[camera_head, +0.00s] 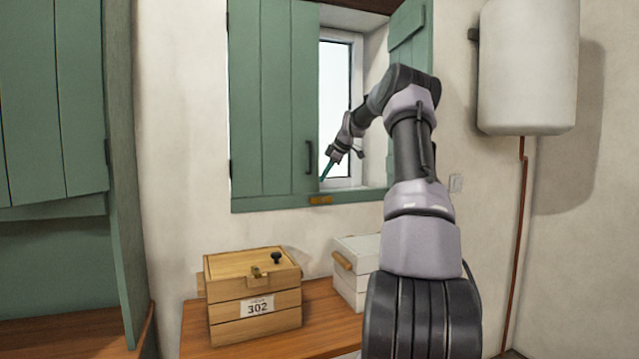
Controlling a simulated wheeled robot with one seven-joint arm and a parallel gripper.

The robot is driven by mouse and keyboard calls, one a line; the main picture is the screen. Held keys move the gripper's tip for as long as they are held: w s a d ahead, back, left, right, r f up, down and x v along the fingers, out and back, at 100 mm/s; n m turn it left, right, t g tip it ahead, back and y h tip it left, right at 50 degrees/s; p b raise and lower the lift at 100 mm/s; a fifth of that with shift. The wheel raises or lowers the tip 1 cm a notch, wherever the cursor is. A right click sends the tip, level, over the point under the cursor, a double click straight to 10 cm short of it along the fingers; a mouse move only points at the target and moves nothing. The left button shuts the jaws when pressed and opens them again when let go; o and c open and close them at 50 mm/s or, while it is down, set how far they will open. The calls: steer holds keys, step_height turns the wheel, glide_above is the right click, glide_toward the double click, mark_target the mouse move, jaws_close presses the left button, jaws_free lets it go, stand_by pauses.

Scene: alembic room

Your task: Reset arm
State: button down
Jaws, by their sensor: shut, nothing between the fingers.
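My arm (419,210) rises from the bottom right of the head view, bends at the top and reaches away to the left. My gripper (323,177) is at its far end, pointing down and left. It is shut and holds nothing. Its tips look close to the right edge of a closed green shutter (262,95), in front of the window opening. I cannot tell whether they touch the shutter.
A wooden box (225,309) marked 302 and a white box (353,286) stand on a wooden table (330,325) below. My arm partly hides the white box. A second shutter (409,38) stands swung open. A white tank (528,65) hangs at right.

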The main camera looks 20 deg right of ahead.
steer(key=v, duration=0.6)
steer(key=shift+w+d, duration=0.15)
steer(key=shift+d, duration=0.15)
steer(key=s+a+r+m+h, duration=0.1)
steer(key=s+a+r+m, duration=0.25)
steer(key=s+a, duration=0.65)
steer(key=s+a+r+m+h, duration=0.1)
steer(key=s+a+r+m, duration=0.25)
steer(key=s+a, duration=0.65)
steer(key=s+a+f+m, duration=0.2)
steer(key=s+a+m, duration=0.1)
steer(key=s, duration=0.5)
steer(key=s+a+f+m, duration=0.3)
steer(key=s+m, duration=0.1)
steer(key=s, duration=0.5)
steer(key=s+a+f+m+y, duration=0.1)
steer(key=s+a+f+m, duration=0.2)
steer(key=s, duration=0.5)
steer(key=shift+s+m, duration=0.2)
steer(key=shift+m, duration=0.1)
steer(key=shift+a, duration=0.15)
